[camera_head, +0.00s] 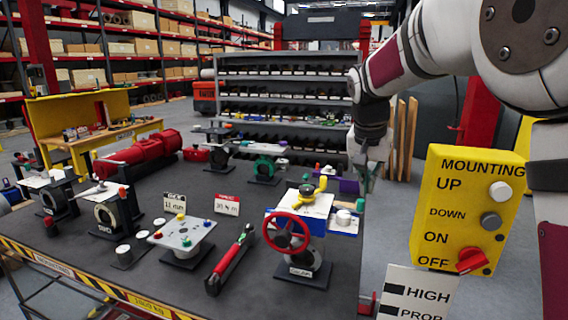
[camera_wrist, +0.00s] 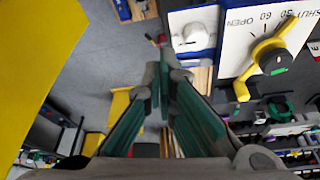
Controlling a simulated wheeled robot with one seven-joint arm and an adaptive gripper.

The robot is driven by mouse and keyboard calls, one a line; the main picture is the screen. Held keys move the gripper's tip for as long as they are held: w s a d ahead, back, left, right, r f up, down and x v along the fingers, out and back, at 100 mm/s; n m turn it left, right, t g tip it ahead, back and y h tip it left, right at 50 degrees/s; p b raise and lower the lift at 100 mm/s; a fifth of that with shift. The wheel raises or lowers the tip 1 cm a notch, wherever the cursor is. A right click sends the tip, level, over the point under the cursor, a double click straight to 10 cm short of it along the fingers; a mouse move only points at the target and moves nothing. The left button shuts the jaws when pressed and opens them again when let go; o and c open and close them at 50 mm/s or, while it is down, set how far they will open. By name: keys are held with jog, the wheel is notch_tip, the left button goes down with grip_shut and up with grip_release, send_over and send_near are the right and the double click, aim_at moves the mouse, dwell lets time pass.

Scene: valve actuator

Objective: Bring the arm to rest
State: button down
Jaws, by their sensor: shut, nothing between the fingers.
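My arm (camera_head: 425,45) comes in from the upper right of the head view and bends down at the wrist. My gripper (camera_head: 366,172) hangs beside the right edge of the dark workbench, behind and right of the valve with the red handwheel (camera_head: 287,232). In the wrist view its fingers (camera_wrist: 165,72) converge at the tips, shut and empty. The yellow valve handle (camera_wrist: 262,60), on a white plate marked OPEN and SHUT, lies right of the fingers in that view, apart from them. The fingertips are small and partly dark in the head view.
A yellow control box (camera_head: 468,210) with UP, DOWN, ON and OFF stands at the right, above a white HIGH sign (camera_head: 418,294). The workbench (camera_head: 150,285) carries several valves and a red-handled tool (camera_head: 230,260). Shelves (camera_head: 285,95) stand behind.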

jog(key=s+d+r+n+t+y, duration=0.1)
jog(key=s+r, duration=0.1)
jog(key=s, duration=0.6)
jog(key=s+r+n+y, duration=0.1)
jog(key=s+r+n, duration=0.15)
jog(key=s, duration=0.65)
jog(key=s+a+f+n+t, duration=0.1)
jog(key=s+f, duration=0.3)
jog(key=s, duration=1.2)
jog(key=shift+s+f+n, duration=0.3)
jog(key=shift+f+n, duration=0.05)
jog(key=shift+n, duration=0.4)
jog(key=shift+a, duration=0.1)
